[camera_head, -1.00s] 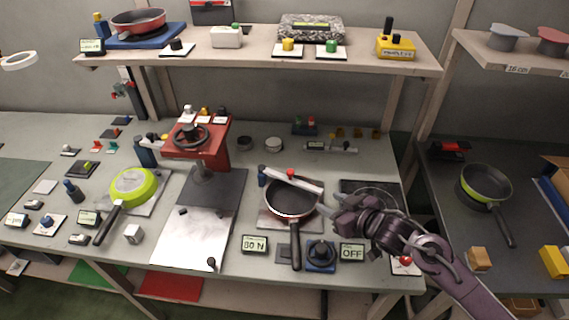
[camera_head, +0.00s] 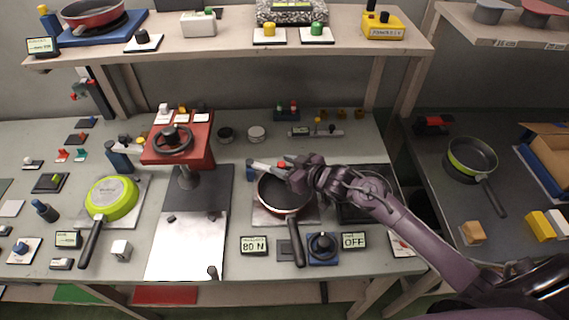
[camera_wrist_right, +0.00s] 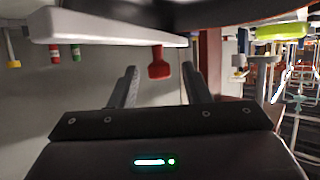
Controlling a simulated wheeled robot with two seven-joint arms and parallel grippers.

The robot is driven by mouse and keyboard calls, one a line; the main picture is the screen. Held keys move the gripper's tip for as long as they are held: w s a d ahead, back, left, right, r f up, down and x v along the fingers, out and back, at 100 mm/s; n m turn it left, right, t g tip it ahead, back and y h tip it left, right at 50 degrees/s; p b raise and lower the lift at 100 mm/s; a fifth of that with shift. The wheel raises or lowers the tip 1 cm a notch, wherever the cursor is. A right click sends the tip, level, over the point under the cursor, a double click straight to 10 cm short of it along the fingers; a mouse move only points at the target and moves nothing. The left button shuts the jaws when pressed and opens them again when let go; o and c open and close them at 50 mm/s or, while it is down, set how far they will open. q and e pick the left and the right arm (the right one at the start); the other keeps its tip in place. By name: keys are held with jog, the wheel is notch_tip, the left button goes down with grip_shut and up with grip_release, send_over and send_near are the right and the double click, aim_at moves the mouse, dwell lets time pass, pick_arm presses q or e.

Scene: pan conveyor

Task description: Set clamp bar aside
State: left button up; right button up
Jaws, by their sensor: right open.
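The clamp bar (camera_head: 262,167) is a pale bar reaching from a blue post (camera_head: 250,171) over the dark pan (camera_head: 280,200). Its red knob (camera_head: 281,164) stands on top. My right gripper (camera_head: 290,172) is at the knob end of the bar and hides that end in the head view. In the right wrist view, which looks upside down, the pale bar (camera_wrist_right: 110,27) runs across the top. The red knob (camera_wrist_right: 159,64) points down from it, between the two open fingers (camera_wrist_right: 160,82) and apart from both. My left gripper is not in view.
A red press (camera_head: 180,150) with a handwheel stands to the left. A shelf (camera_head: 230,48) overhangs the back. Small parts crowd the table's left side; a metal plate (camera_head: 185,250) has clear room.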

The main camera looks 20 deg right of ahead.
jog(key=c, duration=0.7)
grip_shut()
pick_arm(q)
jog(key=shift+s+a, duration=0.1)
pick_arm(e)
jog(key=shift+w+d, duration=0.1)
